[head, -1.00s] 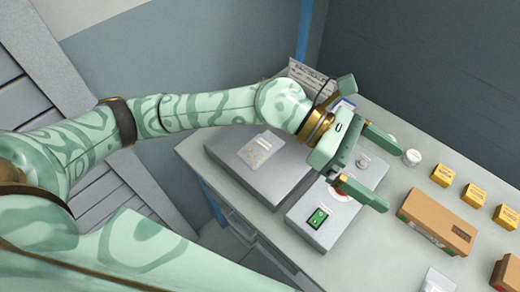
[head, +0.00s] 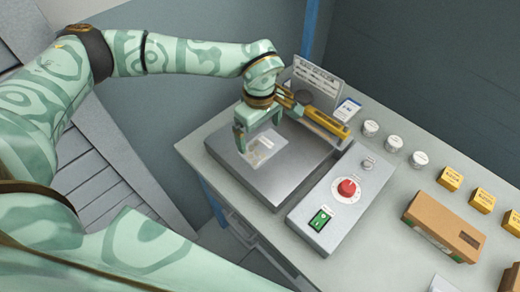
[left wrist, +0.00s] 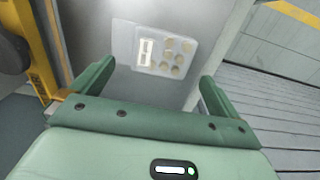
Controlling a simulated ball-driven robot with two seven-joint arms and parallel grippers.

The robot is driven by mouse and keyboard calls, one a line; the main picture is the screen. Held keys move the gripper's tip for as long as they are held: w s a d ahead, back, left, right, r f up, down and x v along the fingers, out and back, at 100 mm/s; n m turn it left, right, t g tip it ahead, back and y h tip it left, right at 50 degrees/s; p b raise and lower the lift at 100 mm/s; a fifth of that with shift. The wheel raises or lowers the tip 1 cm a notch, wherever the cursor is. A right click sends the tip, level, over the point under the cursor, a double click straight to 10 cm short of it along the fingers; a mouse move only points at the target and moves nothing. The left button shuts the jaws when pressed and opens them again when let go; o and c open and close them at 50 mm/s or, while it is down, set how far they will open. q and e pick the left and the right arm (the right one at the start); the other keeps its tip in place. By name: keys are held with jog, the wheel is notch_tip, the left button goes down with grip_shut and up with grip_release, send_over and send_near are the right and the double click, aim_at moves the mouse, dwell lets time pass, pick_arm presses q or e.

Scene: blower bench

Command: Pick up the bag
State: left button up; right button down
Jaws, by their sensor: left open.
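The bag (head: 264,152) is a small clear packet lying flat on the grey plate (head: 290,175) of the bench device. In the left wrist view the bag (left wrist: 165,50) shows several round tan pieces and a white label with a window. My left gripper (head: 258,138) is open above the bag, its fingers pointing down and partly covering it in the head view. In the left wrist view the bag sits just beyond and between the two fingertips (left wrist: 157,76), with no contact visible. My right gripper is not in view.
A yellow arm (head: 325,122) stands close right of my left gripper, before an upright printed card (head: 318,80). A control box (head: 325,220) with a red knob and green switch adjoins the plate. White jars, yellow boxes and a cardboard box (head: 443,225) stand at the right.

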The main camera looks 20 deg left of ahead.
aim_at(259, 148)
pick_arm(q)
jog(key=f, duration=0.3)
jog(key=f+b, duration=0.1)
jog(key=f, duration=0.2)
jog(key=shift+s, duration=0.2)
jog(key=shift+r, duration=0.1)
jog(key=c, duration=0.9)
